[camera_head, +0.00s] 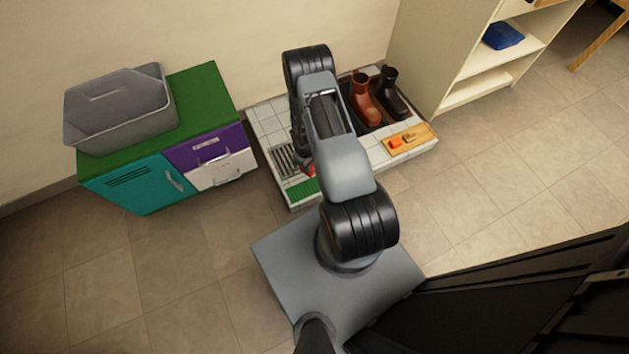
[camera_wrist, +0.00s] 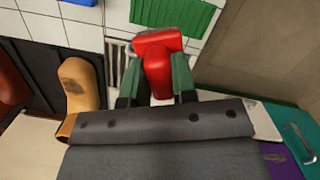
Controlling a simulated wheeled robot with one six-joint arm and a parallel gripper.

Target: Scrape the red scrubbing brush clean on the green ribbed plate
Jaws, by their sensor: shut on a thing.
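The red scrubbing brush (camera_wrist: 155,62) is held between the two fingers of my gripper (camera_wrist: 158,80) in the wrist view. A bit of its red (camera_head: 309,169) shows beside my arm in the head view; my arm hides most of the gripper there. The green ribbed plate (camera_head: 303,188) lies on the front left part of the white tiled platform. In the wrist view the plate (camera_wrist: 172,12) is at the top edge, just beyond the brush. The brush's height above the tiles is hard to tell, and its underside is hidden.
A metal drain grate (camera_head: 284,160) lies left of my arm on the tiled platform (camera_head: 268,117). Boots (camera_head: 364,98) stand at the back right, with a wooden tray (camera_head: 420,133) in front. A green-topped cabinet (camera_head: 207,94) with a grey bin (camera_head: 117,112) stands left.

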